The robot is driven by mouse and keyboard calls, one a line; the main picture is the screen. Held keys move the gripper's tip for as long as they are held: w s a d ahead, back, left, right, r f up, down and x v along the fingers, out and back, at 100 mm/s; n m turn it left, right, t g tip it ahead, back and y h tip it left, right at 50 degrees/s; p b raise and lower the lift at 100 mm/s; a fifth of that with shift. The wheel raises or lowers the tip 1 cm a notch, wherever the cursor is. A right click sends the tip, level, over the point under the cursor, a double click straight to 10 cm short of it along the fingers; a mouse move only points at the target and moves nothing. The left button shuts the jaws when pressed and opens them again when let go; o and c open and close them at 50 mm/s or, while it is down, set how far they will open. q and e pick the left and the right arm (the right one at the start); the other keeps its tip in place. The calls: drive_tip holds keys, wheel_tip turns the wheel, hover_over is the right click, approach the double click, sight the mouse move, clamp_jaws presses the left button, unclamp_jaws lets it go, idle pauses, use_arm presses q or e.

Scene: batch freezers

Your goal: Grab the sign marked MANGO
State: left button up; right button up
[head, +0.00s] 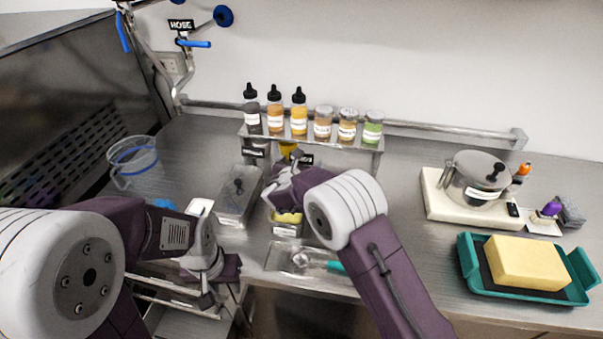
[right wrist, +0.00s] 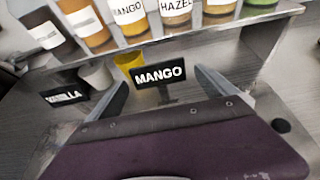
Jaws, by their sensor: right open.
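The MANGO sign is a small black plate with white letters (right wrist: 160,75), standing under the front of the bottle shelf in the right wrist view. In the head view a small black sign (head: 306,160) shows in part beside my right gripper (head: 288,172). In the right wrist view my right gripper (right wrist: 160,84) is open, with one finger on either side of the sign and nothing clearly gripped. My left gripper (head: 212,290) hangs low at the counter's front left; its jaws are not clear.
A metal shelf (right wrist: 225,33) with several bottles and jars stands behind the sign. A VANILLA sign (right wrist: 66,96) is to the left. A yellow cup (right wrist: 128,62) is just behind the MANGO sign. A lidded steel pan (head: 238,196) and a yellow-filled container (head: 287,229) are close by.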

drive_tip(key=shift+s+r, duration=0.15)
drive_tip(key=shift+s, duration=0.05)
drive_tip(key=shift+c, duration=0.3)
drive_tip(key=shift+a, duration=0.1)
drive_tip(key=c, duration=1.9)
wheel_tip(320, 180, up, 10)
drive_tip(key=shift+p, duration=0.65)
drive_tip(key=shift+c, duration=0.2)
